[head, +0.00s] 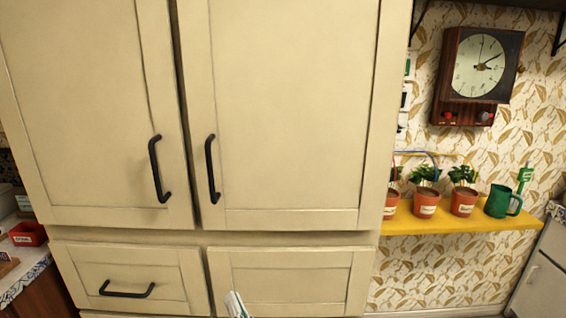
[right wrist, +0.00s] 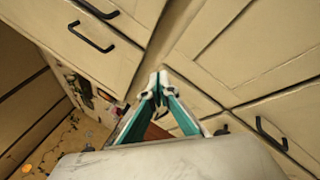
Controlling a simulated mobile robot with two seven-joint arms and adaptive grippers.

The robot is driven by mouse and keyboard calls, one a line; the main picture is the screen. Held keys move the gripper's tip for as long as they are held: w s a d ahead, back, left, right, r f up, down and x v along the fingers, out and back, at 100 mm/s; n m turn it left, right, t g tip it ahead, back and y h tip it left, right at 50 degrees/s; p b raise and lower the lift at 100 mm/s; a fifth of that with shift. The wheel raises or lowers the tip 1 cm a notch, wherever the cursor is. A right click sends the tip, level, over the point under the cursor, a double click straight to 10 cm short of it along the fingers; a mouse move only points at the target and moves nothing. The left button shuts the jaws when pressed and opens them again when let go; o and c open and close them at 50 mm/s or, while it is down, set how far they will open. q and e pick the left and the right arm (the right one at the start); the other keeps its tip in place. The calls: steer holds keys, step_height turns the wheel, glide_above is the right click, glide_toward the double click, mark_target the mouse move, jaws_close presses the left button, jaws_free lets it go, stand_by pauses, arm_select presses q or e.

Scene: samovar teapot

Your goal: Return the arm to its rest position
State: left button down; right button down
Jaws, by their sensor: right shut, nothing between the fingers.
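My right gripper (right wrist: 158,78) shows in the right wrist view with its two fingertips together. It is shut and holds nothing. In the head view only a small white and green tip of my right gripper (head: 237,304) shows at the bottom edge, in front of the lower drawers. The rest of that arm is out of the head view. My left gripper is in neither view.
A tall cream cabinet (head: 290,100) with black handles fills most of the head view, its doors and drawers closed. At the right, a yellow shelf (head: 460,222) holds potted plants and a green watering can (head: 500,203). A wall clock (head: 479,68) hangs above.

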steer(key=s+d+f+m+g+h+p, duration=0.1)
steer(key=s+d+f+m+g+h, duration=0.15)
steer(key=d+f+m, duration=0.6)
steer(key=s+d+f+m+g+h, duration=0.1)
steer(key=d+f+m+h, duration=0.2)
steer(key=d+f+m, duration=0.55)
arm_select(q)
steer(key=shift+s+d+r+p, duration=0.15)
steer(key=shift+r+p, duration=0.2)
steer(key=shift+p, duration=0.1)
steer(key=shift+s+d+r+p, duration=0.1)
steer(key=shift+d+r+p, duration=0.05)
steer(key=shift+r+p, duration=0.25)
arm_select(e)
steer(key=s+d+f+m+g+h, duration=0.2)
steer(key=s+d+f+m+g, duration=0.1)
steer(key=s+d+f+m, duration=0.8)
step_height(320, 180, down, 2)
steer(key=s+d, duration=0.2)
steer(key=shift+d+f+m, duration=0.15)
steer(key=shift+d+m, duration=0.25)
